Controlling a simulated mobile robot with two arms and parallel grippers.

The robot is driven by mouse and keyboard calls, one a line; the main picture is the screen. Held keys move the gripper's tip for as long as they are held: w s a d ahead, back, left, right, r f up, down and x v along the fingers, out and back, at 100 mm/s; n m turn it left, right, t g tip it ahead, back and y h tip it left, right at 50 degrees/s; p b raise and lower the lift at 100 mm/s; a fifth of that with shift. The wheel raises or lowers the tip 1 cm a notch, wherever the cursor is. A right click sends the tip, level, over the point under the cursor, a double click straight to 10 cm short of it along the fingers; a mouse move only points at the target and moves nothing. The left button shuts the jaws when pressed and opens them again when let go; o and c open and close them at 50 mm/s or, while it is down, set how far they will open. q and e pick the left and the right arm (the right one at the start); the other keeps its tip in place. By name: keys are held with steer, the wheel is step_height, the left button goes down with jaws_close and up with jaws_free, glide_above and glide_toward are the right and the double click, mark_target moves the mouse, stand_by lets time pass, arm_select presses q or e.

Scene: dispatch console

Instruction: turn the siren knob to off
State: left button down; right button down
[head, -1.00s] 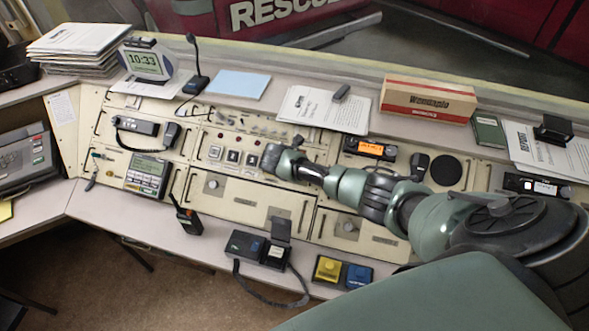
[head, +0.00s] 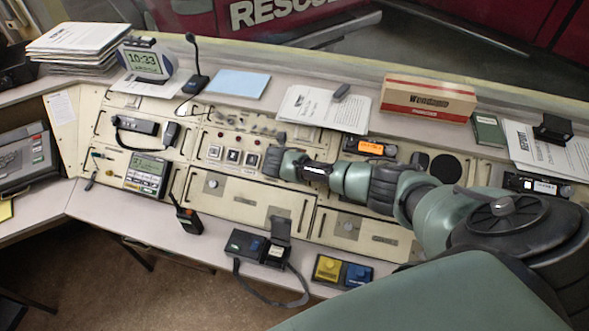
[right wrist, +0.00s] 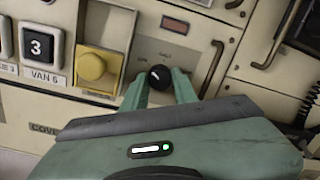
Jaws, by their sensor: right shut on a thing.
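The siren knob (right wrist: 158,77) is a small round black knob on the cream panel in the right wrist view. A light mark shows on its top, and small lettering above it is too small to read surely. My right gripper (right wrist: 159,85) is shut on the knob, with one green finger on each side of it. In the head view my right gripper (head: 272,163) is at the console's middle panel and hides the knob. My left gripper is in neither view.
A black panel handle (right wrist: 211,68) stands close on the right. An orange-lit radio (head: 370,147) is right of the gripper.

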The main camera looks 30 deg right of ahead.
steer(key=shift+s+f, duration=0.1)
steer(key=shift+f, duration=0.05)
stand_by(0.3)
steer(key=c, duration=1.1)
jaws_free()
steer(key=shift+a+r, duration=0.2)
steer(key=shift+r, duration=0.2)
steer(key=b+v, duration=0.1)
steer(key=v, duration=0.6)
